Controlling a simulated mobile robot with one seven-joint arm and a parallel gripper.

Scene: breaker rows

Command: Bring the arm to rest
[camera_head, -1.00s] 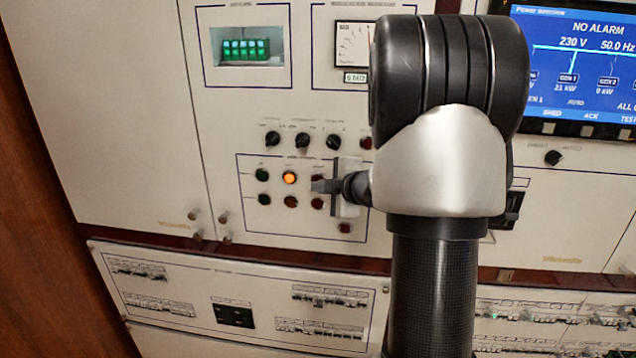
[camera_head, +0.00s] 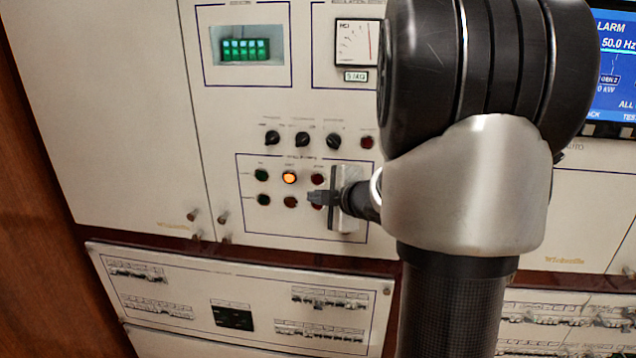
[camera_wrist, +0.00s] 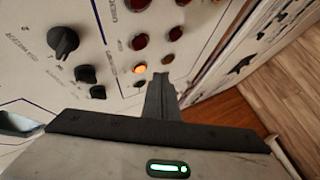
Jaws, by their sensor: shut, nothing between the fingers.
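My gripper (camera_head: 316,198) shows in the head view in front of the lower middle of the panel, left of my large dark and silver arm link. Its fingers point left and are shut with nothing between them. In the wrist view the closed fingers (camera_wrist: 163,92) stand up from the dark gripper body, near the panel's lamps. I cannot tell the gap between the fingertips and the panel. My arm hides part of the panel and the left side of the blue screen.
The upright panel has a lit orange lamp (camera_head: 289,177), dark knobs (camera_head: 303,139), a green display (camera_head: 246,49) and a dial meter (camera_head: 358,43). A blue screen (camera_head: 614,70) is at the right. Breaker rows (camera_head: 320,297) lie below. Wooden floor (camera_wrist: 292,75) shows in the wrist view.

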